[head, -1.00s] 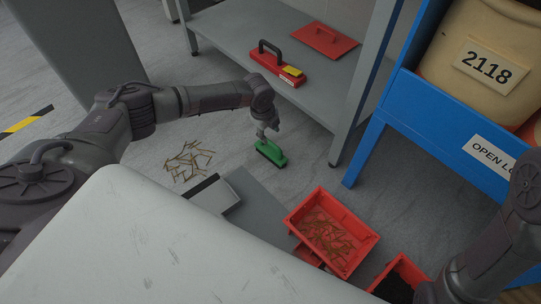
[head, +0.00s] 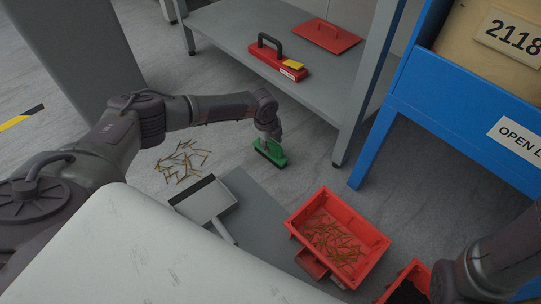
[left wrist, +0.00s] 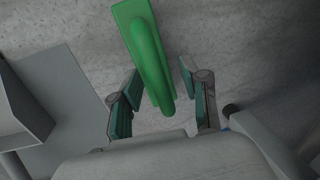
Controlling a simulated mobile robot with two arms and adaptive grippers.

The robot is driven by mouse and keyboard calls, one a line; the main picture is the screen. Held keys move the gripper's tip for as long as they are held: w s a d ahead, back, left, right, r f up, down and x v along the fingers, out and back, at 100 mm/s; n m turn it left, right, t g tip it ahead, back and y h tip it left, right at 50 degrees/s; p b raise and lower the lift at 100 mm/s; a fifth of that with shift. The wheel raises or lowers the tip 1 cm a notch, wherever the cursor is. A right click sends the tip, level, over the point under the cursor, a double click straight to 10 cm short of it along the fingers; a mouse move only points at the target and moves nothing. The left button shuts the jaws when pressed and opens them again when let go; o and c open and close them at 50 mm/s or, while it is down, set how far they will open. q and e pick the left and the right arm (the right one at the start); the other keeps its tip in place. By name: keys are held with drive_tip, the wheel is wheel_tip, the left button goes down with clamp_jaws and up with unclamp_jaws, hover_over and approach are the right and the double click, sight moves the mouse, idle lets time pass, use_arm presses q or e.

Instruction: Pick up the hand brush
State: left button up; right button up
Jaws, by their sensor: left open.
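The green hand brush (head: 269,152) stands on the grey floor, its dark bristles down. In the left wrist view its green handle (left wrist: 148,55) runs up from between the fingers. My left gripper (head: 268,141) is right above the brush. In the left wrist view my left gripper (left wrist: 160,85) is open, with one finger on each side of the handle and a gap to the right finger. Whether the left finger touches the handle I cannot tell. My right arm shows at the lower right, but its gripper is not visible.
A dustpan (head: 207,200) lies on a grey mat (head: 258,205). Brown scraps (head: 183,160) are scattered left of the brush. A red bin (head: 340,238) with similar scraps stands to the right. A grey shelf (head: 235,28) holds a red tool (head: 275,60) behind the brush.

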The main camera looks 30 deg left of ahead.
use_arm(q)
drive_tip(key=shift+r, duration=0.1)
clamp_jaws()
idle(0.4)
